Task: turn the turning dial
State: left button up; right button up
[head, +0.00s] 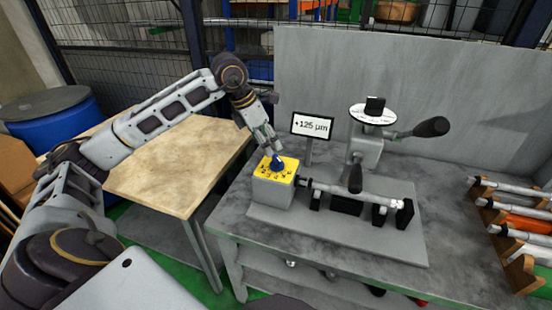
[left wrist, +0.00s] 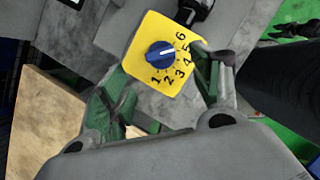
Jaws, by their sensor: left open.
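The turning dial is a blue round knob (head: 277,163) on the yellow numbered top plate of a grey box (head: 272,188) at the grinder's left end. In the left wrist view the blue knob (left wrist: 157,57) has a white pointer line aimed roughly at the 5; numbers 1 to 6 surround it. My left gripper (head: 274,148) reaches down over the knob. In the left wrist view its open fingers (left wrist: 160,72) stand on either side of the yellow plate, with a gap between each finger and the knob. My right gripper is out of view.
A display (head: 312,125) behind the box reads +125 µm. The grinder (head: 345,195) with its shaft and black handles stands to the right on the grey bench (head: 300,262). A rack with several shafts (head: 515,215) is at far right. A wooden table (head: 170,170) stands left.

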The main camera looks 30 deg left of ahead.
aim_at(276, 158)
pick_arm(q)
jog(key=shift+x, duration=4.25)
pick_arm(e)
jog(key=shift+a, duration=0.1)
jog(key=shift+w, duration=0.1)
pick_arm(q)
jog(key=c, duration=1)
